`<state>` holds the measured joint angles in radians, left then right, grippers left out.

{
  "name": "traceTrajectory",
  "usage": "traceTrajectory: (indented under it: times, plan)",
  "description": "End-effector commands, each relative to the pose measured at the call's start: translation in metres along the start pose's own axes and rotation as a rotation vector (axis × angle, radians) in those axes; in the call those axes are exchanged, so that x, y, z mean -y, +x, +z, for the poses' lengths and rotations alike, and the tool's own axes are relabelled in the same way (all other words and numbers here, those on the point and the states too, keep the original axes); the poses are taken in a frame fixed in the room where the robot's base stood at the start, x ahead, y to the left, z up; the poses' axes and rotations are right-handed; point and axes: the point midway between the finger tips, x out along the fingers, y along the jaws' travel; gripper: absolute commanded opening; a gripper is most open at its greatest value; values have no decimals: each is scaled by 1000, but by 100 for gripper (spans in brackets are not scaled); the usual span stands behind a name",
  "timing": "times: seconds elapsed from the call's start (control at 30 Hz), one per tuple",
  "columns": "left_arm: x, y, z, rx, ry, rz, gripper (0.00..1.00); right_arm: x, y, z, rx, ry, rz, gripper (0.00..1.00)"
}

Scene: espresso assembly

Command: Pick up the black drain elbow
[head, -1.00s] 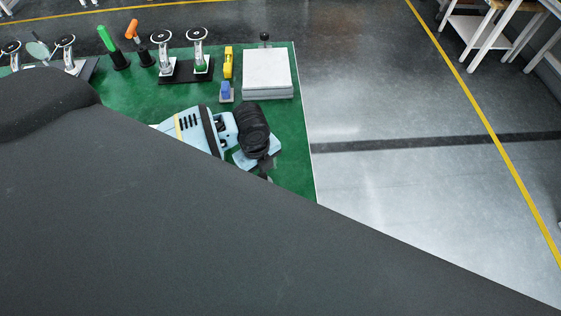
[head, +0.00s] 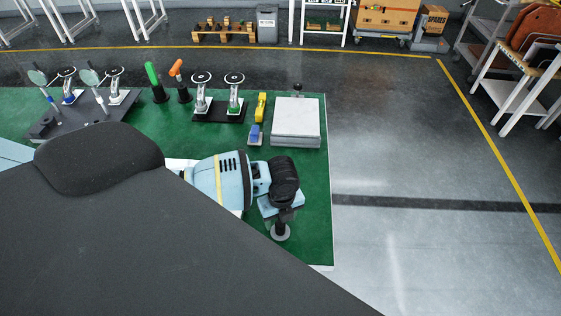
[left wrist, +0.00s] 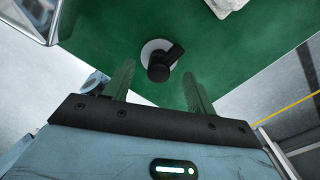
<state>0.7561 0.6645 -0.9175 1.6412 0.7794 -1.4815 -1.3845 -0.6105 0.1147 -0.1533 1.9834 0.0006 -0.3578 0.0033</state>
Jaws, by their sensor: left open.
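The black drain elbow (left wrist: 164,62) stands on a pale round disc (left wrist: 158,52) on the green mat. In the left wrist view it lies between and just beyond the two fingertips of my left gripper (left wrist: 157,72). The gripper is open, with a finger on each side and nothing held. In the head view my left arm comes in from the left, and its hand (head: 281,203) is above the disc (head: 281,234) near the mat's right edge. The hand hides most of the elbow there. My right gripper is not in view.
A grey square block (head: 295,120) stands behind the hand. To its left are a yellow part (head: 260,106), a blue part (head: 255,132), a black stand with two round-topped metal pieces (head: 219,112), and orange and green handles (head: 152,72). Floor lies beyond the mat's right edge.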

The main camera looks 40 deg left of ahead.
Motion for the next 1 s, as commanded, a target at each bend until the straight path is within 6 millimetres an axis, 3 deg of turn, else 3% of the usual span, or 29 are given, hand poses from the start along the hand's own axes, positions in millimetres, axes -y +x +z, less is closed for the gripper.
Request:
traceTrajectory:
  times: [0.2, 0.53, 0.87, 1.0]
  plan:
    - [-2, 30, -4, -2, -1, 3, 56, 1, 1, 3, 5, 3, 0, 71]
    - [-1, 34, -3, 0, 0, 0, 55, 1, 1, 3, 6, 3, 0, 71]
    - [-1, 34, -3, 0, 0, 0, 12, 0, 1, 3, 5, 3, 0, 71]
    - [-1, 34, -3, 0, 0, 0, 8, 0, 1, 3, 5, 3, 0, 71]
